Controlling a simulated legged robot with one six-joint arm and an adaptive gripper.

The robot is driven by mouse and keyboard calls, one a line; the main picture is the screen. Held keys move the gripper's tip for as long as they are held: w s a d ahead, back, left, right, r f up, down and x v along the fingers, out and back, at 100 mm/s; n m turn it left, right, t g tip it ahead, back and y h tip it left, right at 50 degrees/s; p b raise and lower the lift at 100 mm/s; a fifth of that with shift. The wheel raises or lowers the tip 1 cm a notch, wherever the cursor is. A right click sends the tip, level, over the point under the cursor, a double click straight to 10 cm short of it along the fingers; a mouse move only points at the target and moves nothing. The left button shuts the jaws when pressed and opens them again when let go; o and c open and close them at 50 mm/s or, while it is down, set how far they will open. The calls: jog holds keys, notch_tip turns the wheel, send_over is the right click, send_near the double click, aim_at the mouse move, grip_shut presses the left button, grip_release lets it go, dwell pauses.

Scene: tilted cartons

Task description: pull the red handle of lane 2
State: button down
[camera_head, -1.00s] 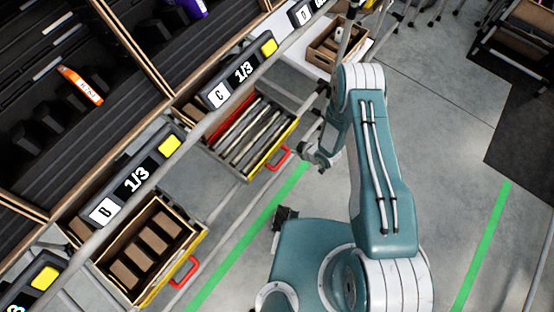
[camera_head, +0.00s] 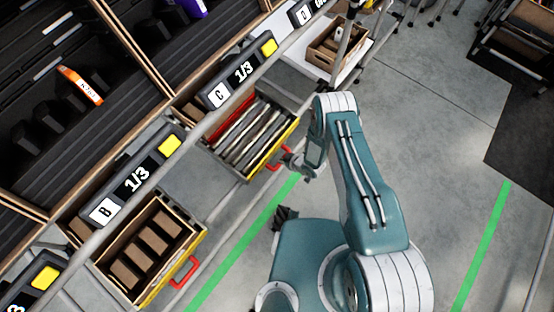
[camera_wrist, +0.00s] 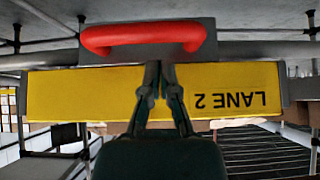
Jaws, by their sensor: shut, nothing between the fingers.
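That drawer (camera_head: 246,172) holds several upright grey and red items.
A second yellow-fronted drawer (camera_head: 178,262) with brown blocks and its own red handle (camera_head: 184,271) stands at lower left under sign B (camera_head: 132,180). A cardboard carton (camera_head: 332,50) sits on a shelf farther back.

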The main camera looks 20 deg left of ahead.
jog(key=shift+x, duration=2.15)
jog(key=shift+d, duration=0.1)
